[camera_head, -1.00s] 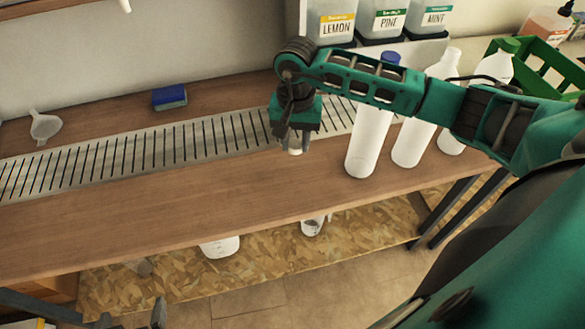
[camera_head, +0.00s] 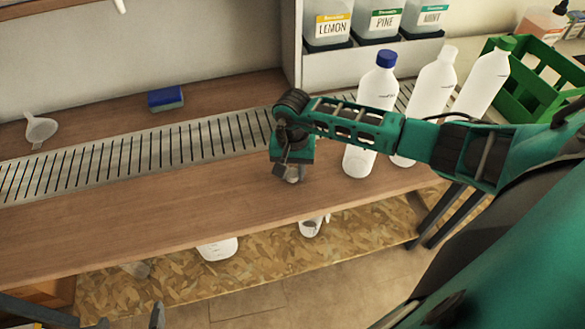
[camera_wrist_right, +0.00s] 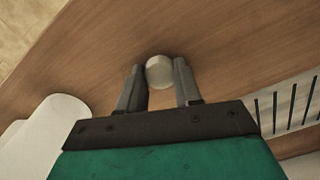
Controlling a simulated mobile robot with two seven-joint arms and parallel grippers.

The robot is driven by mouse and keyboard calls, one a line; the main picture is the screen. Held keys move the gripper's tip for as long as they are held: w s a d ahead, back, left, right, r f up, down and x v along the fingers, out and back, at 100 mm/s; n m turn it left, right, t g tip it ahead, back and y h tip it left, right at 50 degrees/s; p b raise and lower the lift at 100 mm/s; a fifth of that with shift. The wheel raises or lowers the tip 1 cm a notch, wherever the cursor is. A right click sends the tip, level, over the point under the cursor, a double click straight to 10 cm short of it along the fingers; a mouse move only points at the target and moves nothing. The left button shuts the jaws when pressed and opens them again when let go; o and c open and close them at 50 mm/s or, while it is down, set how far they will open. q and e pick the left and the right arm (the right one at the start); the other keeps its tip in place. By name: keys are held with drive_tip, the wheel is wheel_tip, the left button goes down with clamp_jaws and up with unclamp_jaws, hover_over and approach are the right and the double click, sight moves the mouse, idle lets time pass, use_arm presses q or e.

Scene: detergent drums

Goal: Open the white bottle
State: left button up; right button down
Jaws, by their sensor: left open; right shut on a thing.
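Three white bottles stand at the right of the bench. The white bottle (camera_head: 432,88) in the middle has an all-white top; I cannot tell whether it is an open neck. My right gripper (camera_head: 292,174) is left of the bottles, low over the bench front, pointing down. In the right wrist view it is shut on a small round white cap (camera_wrist_right: 159,72). I cannot tell whether the cap touches the bench. My left gripper (camera_head: 130,319) is open and empty at the bottom left edge, only its fingertips showing.
A blue-capped bottle (camera_head: 377,88) and a green-capped bottle (camera_head: 484,86) flank the white one. A green crate (camera_head: 530,108) is at the right. A slotted drain (camera_head: 120,155) runs along the bench (camera_head: 130,210). A funnel (camera_head: 40,129) and blue sponge (camera_head: 166,99) lie behind it.

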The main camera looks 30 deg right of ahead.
drive_tip(key=shift+f, duration=0.2)
drive_tip(key=c, duration=0.8)
unclamp_jaws()
drive_tip(key=shift+r, duration=0.1)
drive_tip(key=shift+r, duration=0.1)
